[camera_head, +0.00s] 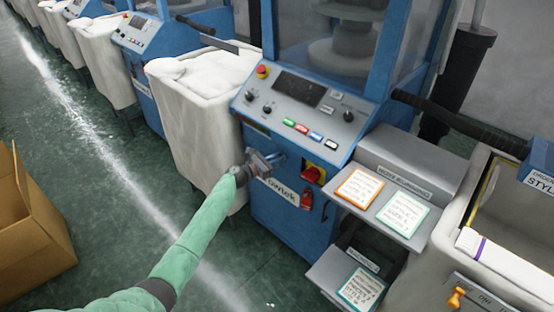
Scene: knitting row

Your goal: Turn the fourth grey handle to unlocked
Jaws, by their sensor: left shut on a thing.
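My left arm reaches from the bottom of the view to the front of the nearest blue knitting machine (285,222). My left gripper (263,163) is at the upper left of that front, just above a white name label (282,192). It is shut on a small grey handle (278,158), mostly hidden by the fingers. I cannot tell from this view which way the handle points. My right gripper is not in view.
A red rotary switch (312,174) sits right of the gripper, below a sloped control panel (300,105). A white fabric bin (190,120) stands close on the left. Card shelves (390,200) jut out on the right. A cardboard box (35,225) is at far left, with open floor between.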

